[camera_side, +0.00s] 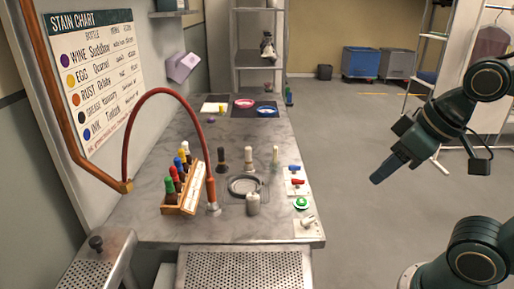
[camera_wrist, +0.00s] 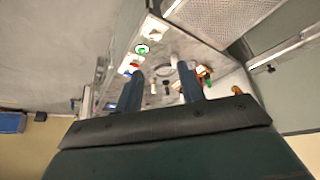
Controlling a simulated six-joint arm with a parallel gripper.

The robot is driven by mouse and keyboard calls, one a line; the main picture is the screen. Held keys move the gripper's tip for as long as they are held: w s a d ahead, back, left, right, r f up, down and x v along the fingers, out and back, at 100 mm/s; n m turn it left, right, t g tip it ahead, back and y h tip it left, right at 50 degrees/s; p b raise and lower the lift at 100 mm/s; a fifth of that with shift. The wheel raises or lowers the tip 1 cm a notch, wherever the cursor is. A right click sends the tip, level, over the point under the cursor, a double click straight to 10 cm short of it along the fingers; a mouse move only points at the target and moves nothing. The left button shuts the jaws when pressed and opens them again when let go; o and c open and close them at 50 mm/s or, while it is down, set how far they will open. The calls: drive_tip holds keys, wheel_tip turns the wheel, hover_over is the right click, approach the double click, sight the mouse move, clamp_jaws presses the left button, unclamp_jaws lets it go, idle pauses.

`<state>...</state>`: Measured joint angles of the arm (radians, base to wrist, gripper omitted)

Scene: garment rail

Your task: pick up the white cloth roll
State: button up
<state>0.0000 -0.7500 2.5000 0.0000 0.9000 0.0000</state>
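In the wrist view a small pale shape near the ring (camera_wrist: 174,57) may be the same thing. My gripper (camera_side: 378,178) hangs in the air to the right of the worktop, well apart from it. In the wrist view its two blue fingers (camera_wrist: 160,76) are spread, with nothing held between them.
The worktop (camera_side: 228,222) carries a wooden rack (camera_side: 185,197) of coloured bottles, a red hose (camera_side: 160,90), upright brushes (camera_side: 248,158) and a switch strip (camera_side: 297,183) with a green button (camera_side: 301,203) at the right edge. Pink and blue dishes (camera_side: 265,110) lie at the back.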

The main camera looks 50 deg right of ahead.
drive_tip(key=o, duration=0.3)
drive_tip(key=shift+o, duration=0.2)
drive_tip(key=n+g, duration=0.6)
drive_tip(key=n, duration=1.1)
hover_over(253, 195)
wheel_tip(253, 195, down, 10)
drive_tip(key=shift+r, duration=0.15)
drive_tip(key=shift+f, duration=4.25)
